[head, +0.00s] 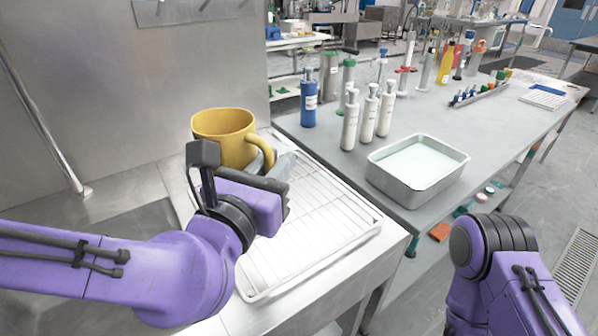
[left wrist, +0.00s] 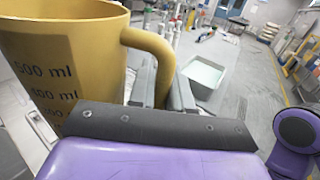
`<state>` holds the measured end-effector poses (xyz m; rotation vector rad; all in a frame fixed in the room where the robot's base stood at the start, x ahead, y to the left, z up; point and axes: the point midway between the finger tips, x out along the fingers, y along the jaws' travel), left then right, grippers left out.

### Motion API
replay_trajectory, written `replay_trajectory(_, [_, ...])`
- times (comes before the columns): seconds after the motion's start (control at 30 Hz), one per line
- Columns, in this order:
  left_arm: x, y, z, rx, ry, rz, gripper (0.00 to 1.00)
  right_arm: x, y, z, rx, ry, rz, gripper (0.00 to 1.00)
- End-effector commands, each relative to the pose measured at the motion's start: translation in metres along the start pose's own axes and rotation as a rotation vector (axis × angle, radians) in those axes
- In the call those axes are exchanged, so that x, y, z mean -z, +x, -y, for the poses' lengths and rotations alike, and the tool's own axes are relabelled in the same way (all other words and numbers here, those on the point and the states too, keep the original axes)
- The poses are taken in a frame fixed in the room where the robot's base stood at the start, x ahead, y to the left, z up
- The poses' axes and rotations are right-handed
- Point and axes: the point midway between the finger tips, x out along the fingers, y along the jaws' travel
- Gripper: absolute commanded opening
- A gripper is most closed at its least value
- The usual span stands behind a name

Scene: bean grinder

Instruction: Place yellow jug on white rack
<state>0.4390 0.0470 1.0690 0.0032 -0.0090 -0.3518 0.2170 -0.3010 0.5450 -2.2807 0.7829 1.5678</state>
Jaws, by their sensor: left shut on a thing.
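The yellow jug (head: 222,138) is upright at the far left end of the white wire rack (head: 325,225) in the head view. My left gripper (head: 278,166) is shut on the jug's handle, at the jug's right side. The left wrist view shows the jug (left wrist: 62,60) close up with its volume marks, and the gripper fingers (left wrist: 152,88) at the handle. The jug's base is hidden behind my arm, so I cannot tell whether it touches the rack. My right arm shows at the lower right, but its gripper is outside the picture.
The rack's right part is bare. A metal tray (head: 418,193) stands on the grey table to the right. White bottles (head: 368,115) and a blue bottle (head: 308,103) stand beyond the rack. A steel wall (head: 90,80) rises behind the jug.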

Motion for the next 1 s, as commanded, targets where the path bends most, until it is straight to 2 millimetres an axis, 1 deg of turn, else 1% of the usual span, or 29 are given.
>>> replay_trajectory(0.03, [0.006,0.016,0.002,0.000,0.002,-0.010,0.00,0.003,-0.006,0.000,0.001,0.001,-0.002,0.00])
replay_trajectory(0.07, [0.012,0.026,0.004,0.001,0.002,-0.009,0.00,0.002,-0.003,0.000,0.001,0.001,-0.002,0.00])
replay_trajectory(0.2, [0.032,0.070,0.011,0.002,0.002,-0.010,0.00,0.002,-0.004,0.000,0.000,0.000,-0.001,0.00])
replay_trajectory(0.23, [0.037,0.078,0.013,0.002,0.002,-0.010,0.00,0.002,-0.004,0.000,0.001,0.000,-0.001,0.00])
replay_trajectory(0.3, [0.056,0.090,0.015,0.004,0.002,-0.011,0.00,0.001,-0.001,0.000,0.001,0.001,-0.002,0.00])
replay_trajectory(0.4, [0.072,0.104,0.018,0.004,0.001,-0.008,0.00,0.001,-0.001,0.000,0.001,0.001,-0.002,0.00])
replay_trajectory(0.57, [0.085,0.116,0.019,0.003,-0.001,-0.006,0.00,0.001,-0.001,0.000,0.001,0.000,-0.001,0.00])
replay_trajectory(0.63, [0.092,0.121,0.021,0.004,-0.001,-0.007,0.00,0.001,-0.001,0.000,0.001,0.000,-0.002,0.00])
replay_trajectory(0.73, [0.112,0.122,0.021,0.004,0.000,-0.008,0.00,0.000,0.001,0.001,0.001,0.001,-0.002,0.00])
replay_trajectory(0.8, [0.122,0.121,0.021,0.006,0.000,-0.007,0.00,0.000,0.002,0.001,0.001,0.001,-0.002,0.00])
replay_trajectory(1.0, [0.122,0.121,0.020,0.003,-0.003,-0.005,0.00,0.000,0.001,0.001,0.001,0.001,-0.002,0.00])
